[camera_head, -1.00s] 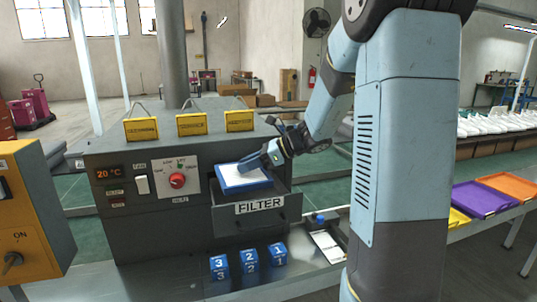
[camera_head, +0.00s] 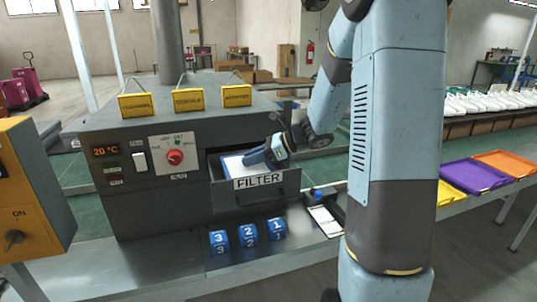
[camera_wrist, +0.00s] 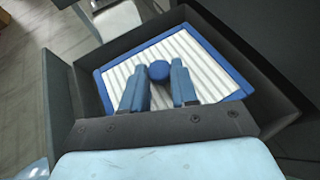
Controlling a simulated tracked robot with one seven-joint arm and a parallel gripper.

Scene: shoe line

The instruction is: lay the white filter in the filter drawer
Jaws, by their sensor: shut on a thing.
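The white filter (camera_wrist: 205,66) has a blue frame and a pleated white face with a round blue knob (camera_wrist: 159,70) in its middle. In the wrist view it lies within the dark walls of the filter drawer (camera_wrist: 265,45), slightly turned against them. My gripper (camera_wrist: 158,82) is shut on the knob, one blue finger on each side. In the head view the filter (camera_head: 233,166) sits low inside the open drawer, whose front (camera_head: 258,194) reads FILTER. My gripper (camera_head: 256,157) is over the drawer's right part. Whether the filter touches the drawer floor is hidden.
The dark machine (camera_head: 150,200) has a red knob (camera_head: 175,157) and several yellow tags on top. Blue numbered blocks (camera_head: 248,234) stand on the bench below the drawer. Coloured trays (camera_head: 475,175) lie at the right. An orange control box (camera_head: 30,200) stands at the left.

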